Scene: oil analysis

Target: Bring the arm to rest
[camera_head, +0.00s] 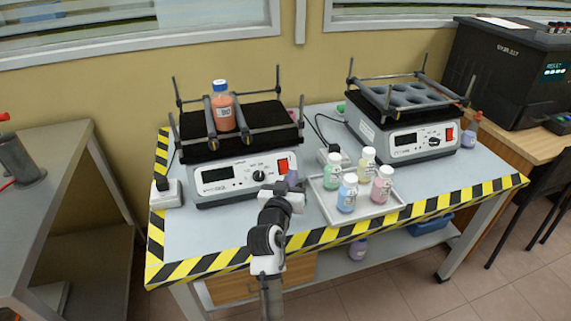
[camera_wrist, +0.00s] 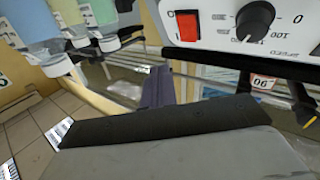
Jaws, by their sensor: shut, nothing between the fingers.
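My arm (camera_head: 267,240) reaches from the bottom middle of the head view over the front edge of the striped-edge table. My gripper (camera_head: 291,178) is shut and empty. It is in front of the left shaker (camera_head: 237,177), near its red switch, and left of the white tray (camera_head: 332,214). In the wrist view the gripper fingers (camera_wrist: 157,88) show as a narrow purple-grey shape. The shaker panel, with its red switch (camera_wrist: 187,25) and black knob (camera_wrist: 255,20), is upside down at the top right there.
Several capped bottles stand on the tray, including a blue one (camera_head: 347,193). A bottle with orange contents (camera_head: 223,107) stands on the left shaker. A second shaker (camera_head: 404,137) is at the back right. The front left tabletop (camera_head: 205,228) is clear.

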